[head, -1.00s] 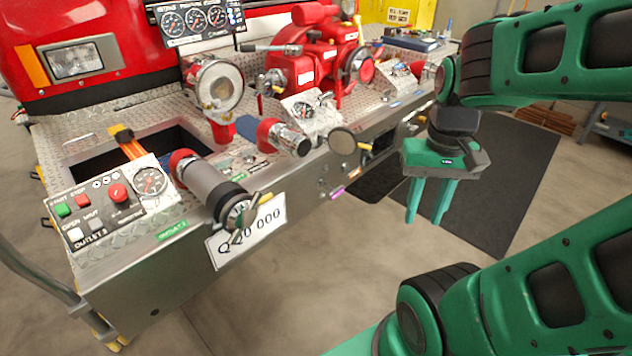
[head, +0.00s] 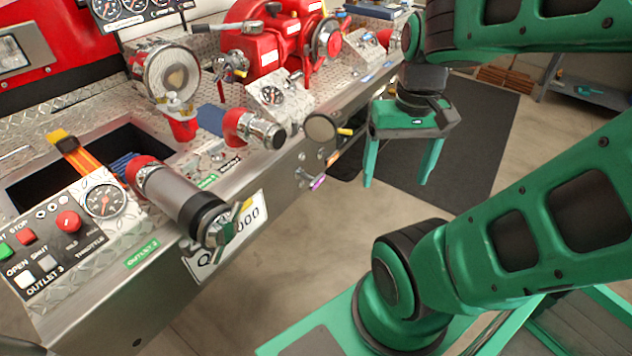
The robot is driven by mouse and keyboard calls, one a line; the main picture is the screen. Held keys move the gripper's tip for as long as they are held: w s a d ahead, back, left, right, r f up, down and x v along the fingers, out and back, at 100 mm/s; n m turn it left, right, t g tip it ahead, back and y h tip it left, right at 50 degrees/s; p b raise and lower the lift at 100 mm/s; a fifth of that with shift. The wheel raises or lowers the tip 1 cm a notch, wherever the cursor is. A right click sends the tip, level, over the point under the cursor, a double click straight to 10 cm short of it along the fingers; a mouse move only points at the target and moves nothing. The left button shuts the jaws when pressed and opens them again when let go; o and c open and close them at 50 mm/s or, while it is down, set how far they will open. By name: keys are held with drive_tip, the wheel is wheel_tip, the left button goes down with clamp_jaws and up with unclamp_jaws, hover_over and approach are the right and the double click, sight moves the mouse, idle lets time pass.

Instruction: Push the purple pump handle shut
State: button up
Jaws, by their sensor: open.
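The purple pump handle (head: 317,182) is a small knob sticking out from the front face of the metal bumper, low and near the middle of the head view. A second small knob sits just above it on the same face. My gripper (head: 397,183) is to the right of the purple handle, apart from it. Its two green fingers point down, spread wide and empty. Nothing hides the purple handle.
A round cap with a yellow-tipped handle (head: 322,128) juts from the bumper above the purple handle. A large grey hose outlet (head: 185,203) sticks out at left. Open floor with a dark mat (head: 455,150) lies right of the bumper.

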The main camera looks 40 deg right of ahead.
drive_tip(key=w+d+f+n, duration=0.1)
drive_tip(key=w+f+n, duration=0.2)
drive_tip(key=w+f, duration=0.15)
drive_tip(key=n+t+y, duration=0.6)
drive_tip(key=n+t, duration=0.1)
drive_tip(key=t, duration=1)
approach(319, 182)
drive_tip(key=x, duration=1.1)
